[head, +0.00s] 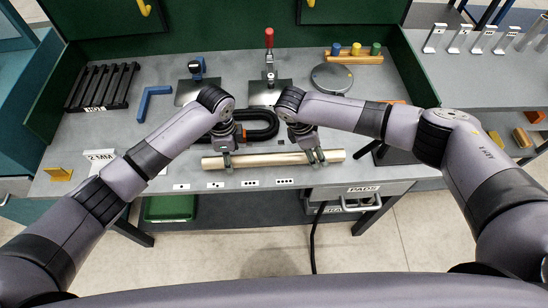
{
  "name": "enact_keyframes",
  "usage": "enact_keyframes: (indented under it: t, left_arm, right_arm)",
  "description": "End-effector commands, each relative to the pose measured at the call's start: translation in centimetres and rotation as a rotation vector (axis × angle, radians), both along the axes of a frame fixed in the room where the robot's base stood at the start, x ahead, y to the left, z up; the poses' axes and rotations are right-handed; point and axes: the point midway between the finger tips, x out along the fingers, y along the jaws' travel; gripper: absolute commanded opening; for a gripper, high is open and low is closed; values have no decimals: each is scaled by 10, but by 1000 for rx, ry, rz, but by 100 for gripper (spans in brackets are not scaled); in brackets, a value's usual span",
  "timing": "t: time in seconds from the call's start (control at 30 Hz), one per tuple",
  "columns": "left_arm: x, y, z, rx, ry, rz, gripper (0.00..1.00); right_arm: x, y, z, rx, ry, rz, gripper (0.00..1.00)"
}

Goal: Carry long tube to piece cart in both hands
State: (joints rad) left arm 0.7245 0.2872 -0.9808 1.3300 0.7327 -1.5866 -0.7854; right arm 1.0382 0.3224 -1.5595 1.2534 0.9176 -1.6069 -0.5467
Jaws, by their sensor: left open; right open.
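The long tube (270,159), a pale tan rod, lies crosswise near the front edge of the grey workbench. My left gripper (228,165) is open and pointed down at the tube, left of its middle. My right gripper (317,158) is open with its fingers at the tube, toward its right end. Whether the fingers touch the tube I cannot tell. No piece cart can be made out for certain.
A black coiled hose (262,122) lies behind the tube. A black rack (103,86), a blue angle piece (153,101) and a red-handled clamp (269,58) stand farther back. A drawer (362,203) is under the bench front. A second grey bench (470,80) is at right.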

Motion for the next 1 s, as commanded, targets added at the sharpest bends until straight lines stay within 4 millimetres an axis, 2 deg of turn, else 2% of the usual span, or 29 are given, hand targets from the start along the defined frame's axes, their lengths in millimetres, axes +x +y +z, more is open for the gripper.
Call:
enact_keyframes:
  t: [0.2,0.53,1.0]
  left_arm:
    - [-1,0,-18,1,1,-1,56]
    - [0,0,-20,0,0,-1,56]
    - [0,0,-19,0,0,-1,25]
  right_arm:
    - [0,-6,-16,1,0,0,56]
    - [0,-7,-18,1,0,1,56]
    - [0,-7,-18,1,0,0,25]
